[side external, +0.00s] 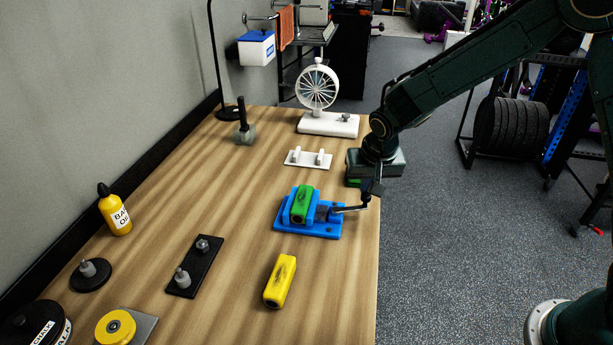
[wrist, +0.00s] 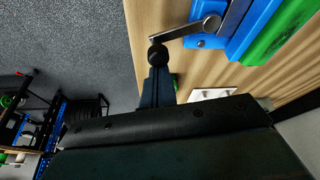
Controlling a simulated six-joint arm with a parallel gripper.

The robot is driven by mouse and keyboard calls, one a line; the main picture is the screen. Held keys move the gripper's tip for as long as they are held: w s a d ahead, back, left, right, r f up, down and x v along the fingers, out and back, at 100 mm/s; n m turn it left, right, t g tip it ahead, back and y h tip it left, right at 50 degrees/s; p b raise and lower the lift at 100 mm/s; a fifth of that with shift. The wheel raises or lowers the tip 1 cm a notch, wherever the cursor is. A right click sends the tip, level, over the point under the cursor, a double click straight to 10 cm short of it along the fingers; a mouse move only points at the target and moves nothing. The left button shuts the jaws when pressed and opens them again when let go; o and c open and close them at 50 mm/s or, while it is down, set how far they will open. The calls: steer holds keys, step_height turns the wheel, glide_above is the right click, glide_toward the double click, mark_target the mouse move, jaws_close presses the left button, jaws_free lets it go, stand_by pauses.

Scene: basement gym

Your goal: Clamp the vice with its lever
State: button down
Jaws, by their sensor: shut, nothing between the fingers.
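The blue vice (side external: 322,231) sits on the wooden table near its right edge. A green block (side external: 302,204) lies between its jaws; whether it is gripped tightly I cannot tell. The grey lever (side external: 346,209) points right from the vice, toward the table edge. In the wrist view the lever (wrist: 186,31) runs from its pivot on the blue vice (wrist: 262,18) to a dark round knob (wrist: 157,55). My gripper (side external: 370,194) is shut and empty, its fingertips right at the knob. In the wrist view the fingers (wrist: 157,75) are together beside the knob; contact is unclear.
A yellow block (side external: 279,281) lies in front of the vice. A white plate with pegs (side external: 308,159) and a white fan (side external: 318,85) stand behind it. A black plate with knobs (side external: 194,266) and a yellow bottle (side external: 115,212) are left. Bare table lies between.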

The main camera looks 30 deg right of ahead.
steer(key=shift+w+d+r, duration=0.1)
steer(key=shift+w+d, duration=0.45)
steer(key=shift+w, duration=0.25)
steer(key=shift+w+d, duration=0.5)
steer(key=shift+w, duration=0.25)
steer(key=v, duration=1)
steer(key=shift+w, duration=0.15)
steer(key=shift+r, duration=0.15)
